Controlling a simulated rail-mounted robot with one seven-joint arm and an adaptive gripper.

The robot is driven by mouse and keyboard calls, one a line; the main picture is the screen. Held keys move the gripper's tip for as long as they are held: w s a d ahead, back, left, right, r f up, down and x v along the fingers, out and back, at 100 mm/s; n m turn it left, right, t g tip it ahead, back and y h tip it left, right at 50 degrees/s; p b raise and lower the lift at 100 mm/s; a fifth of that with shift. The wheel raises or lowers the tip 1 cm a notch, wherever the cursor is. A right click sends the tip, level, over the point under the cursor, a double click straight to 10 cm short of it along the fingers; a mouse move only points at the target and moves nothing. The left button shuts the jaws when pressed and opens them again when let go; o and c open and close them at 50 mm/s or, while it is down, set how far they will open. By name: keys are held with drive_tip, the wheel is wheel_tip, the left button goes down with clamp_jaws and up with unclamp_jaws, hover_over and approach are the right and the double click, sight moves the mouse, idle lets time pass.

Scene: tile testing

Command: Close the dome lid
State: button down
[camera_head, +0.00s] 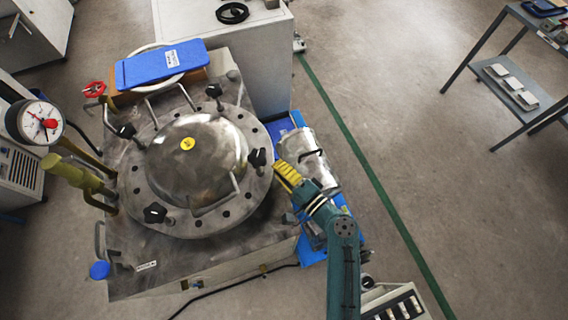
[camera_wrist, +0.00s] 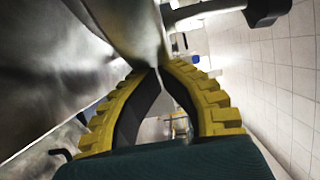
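The dome lid (camera_head: 197,150) is a shiny metal dome with a yellow round sticker, over the flanged ring of a metal test vessel. It looks down on the ring; I cannot tell whether it sits flush. A bent bar handle (camera_head: 217,204) is at its front right. My gripper (camera_head: 279,168) is just right of the ring, beside a black clamp knob (camera_head: 258,157). In the wrist view its yellow fingers (camera_wrist: 160,69) meet at the tips with nothing visible held. Grey metal (camera_wrist: 45,60) fills the left of that view.
A pressure gauge (camera_head: 41,122) and yellow-green pipe are at left, a blue-topped box (camera_head: 160,63) behind. Open floor (camera_head: 440,200) lies farther right.

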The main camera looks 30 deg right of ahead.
sight(269, 182)
drive_tip(key=a, duration=0.2)
drive_tip(key=w+a, duration=0.1)
drive_tip(key=a, duration=0.4)
drive_tip(key=shift+w+a+p, duration=0.2)
drive_tip(key=shift+a+p, duration=0.1)
drive_tip(key=shift+p, duration=0.1)
drive_tip(key=shift+d, duration=0.15)
drive_tip(key=shift+s+d+f, duration=0.1)
drive_tip(key=shift+s+d, duration=0.2)
drive_tip(key=shift+d, duration=0.15)
drive_tip(key=s+d, duration=0.2)
drive_tip(key=s, duration=0.1)
drive_tip(key=shift+s+d+b, duration=0.15)
drive_tip(key=shift+s+b, duration=0.1)
drive_tip(key=shift+b, duration=0.1)
drive_tip(key=s, duration=0.4)
drive_tip(key=s+p, duration=0.1)
drive_tip(key=s, duration=0.4)
drive_tip(key=shift+a, duration=0.2)
drive_tip(key=shift+w, duration=0.1)
